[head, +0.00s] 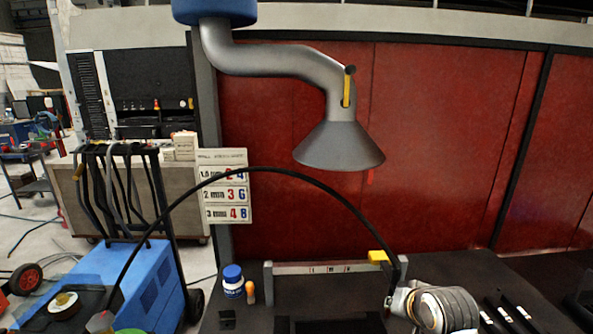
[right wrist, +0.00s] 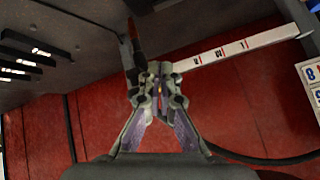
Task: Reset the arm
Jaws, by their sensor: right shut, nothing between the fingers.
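My right gripper (head: 391,300) is at the lower right of the head view, its grey rounded wrist just to its right. In the right wrist view its fingers (right wrist: 160,88) are closed together, with nothing seen between them. It is close to the right end of a pale labelled rail (head: 325,267), which also shows in the right wrist view (right wrist: 240,45). A black cable (head: 290,178) arcs from the blue machine (head: 130,275) and comes down beside the gripper; I cannot tell whether they touch. My left gripper is not in view.
A yellow block (head: 378,257) is at the rail's right end. A blue-and-white tub (head: 233,281) and a small orange bottle (head: 250,292) stand left on the dark bench. A grey extraction hood (head: 340,145) hangs above, before a red wall (head: 450,150).

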